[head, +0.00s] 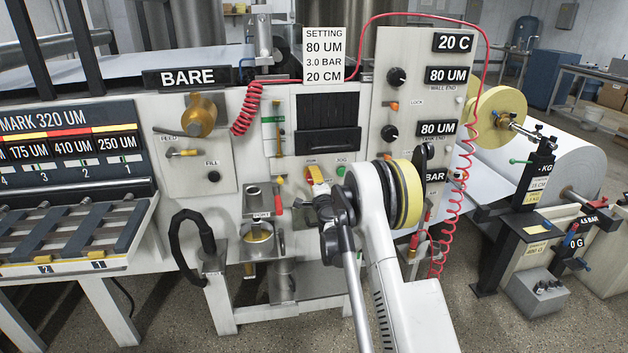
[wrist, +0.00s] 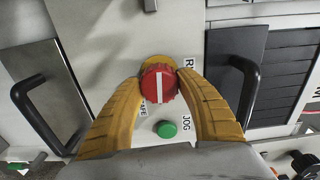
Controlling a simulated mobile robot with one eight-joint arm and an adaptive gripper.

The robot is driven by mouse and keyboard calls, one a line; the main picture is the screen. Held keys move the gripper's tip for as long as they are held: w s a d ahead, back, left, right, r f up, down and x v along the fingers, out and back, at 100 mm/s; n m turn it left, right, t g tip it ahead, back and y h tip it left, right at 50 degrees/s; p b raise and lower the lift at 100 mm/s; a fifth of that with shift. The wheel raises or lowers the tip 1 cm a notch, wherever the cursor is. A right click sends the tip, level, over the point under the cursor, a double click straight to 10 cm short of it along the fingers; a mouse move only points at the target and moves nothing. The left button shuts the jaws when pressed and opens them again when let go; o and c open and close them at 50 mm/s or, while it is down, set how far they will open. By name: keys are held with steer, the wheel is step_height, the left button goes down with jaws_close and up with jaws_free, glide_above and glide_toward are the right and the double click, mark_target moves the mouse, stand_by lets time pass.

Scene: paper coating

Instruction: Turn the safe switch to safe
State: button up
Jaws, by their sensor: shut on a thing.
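The safe switch is a red knob (wrist: 159,84) with a white bar on a yellow base. It sits in the middle of the wrist view, and its white bar runs up and down there. The partly covered letters "AFE" show at its lower left and a cut-off label beginning with "R" at its upper right. My gripper's yellow fingers touch the knob from both sides and are shut on it. In the head view my gripper (head: 316,178) is at the panel and mostly hides the knob.
A green button (wrist: 167,129) labelled JOG is close below the knob. Dark handles (wrist: 38,118) stand out on both sides of my fingers. In the head view a coiled red hose (head: 246,110) hangs to the left, with a "SETTING" sign (head: 323,56) above.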

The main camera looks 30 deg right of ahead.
steer(key=shift+n, duration=0.6)
steer(key=o, duration=1.2)
steer(key=v, duration=1.2)
steer(key=shift+r, duration=0.1)
